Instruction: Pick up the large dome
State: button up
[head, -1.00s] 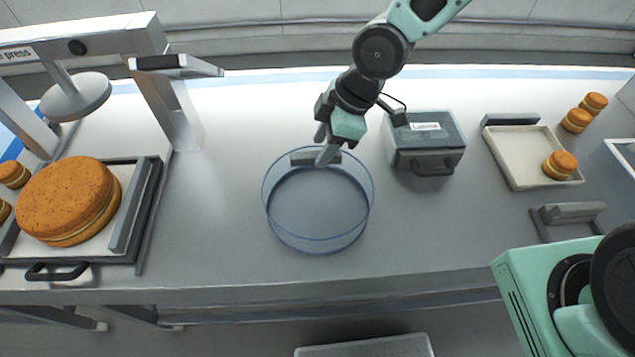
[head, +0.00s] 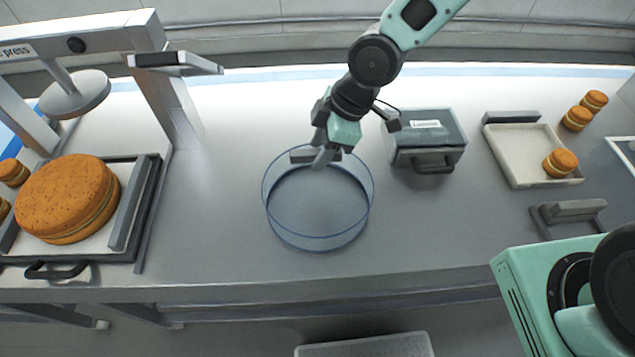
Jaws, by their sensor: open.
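The large dome (head: 318,230) is a clear round cover with blue-tinted rims, standing on the steel counter in the middle of the head view. A grey block-shaped handle (head: 303,155) shows at its far upper rim. My gripper (head: 322,158) is open at the far side of the dome, its fingers at the grey handle and partly over it. I cannot tell whether the fingers touch the handle.
A press (head: 168,100) stands at the left, with a large filled round (head: 68,198) on its tray. A lidded grey box (head: 428,142) stands close to the right of the dome. A white tray (head: 515,160) with a small round is farther right. The counter left of the dome is clear.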

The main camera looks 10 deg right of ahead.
grip_shut()
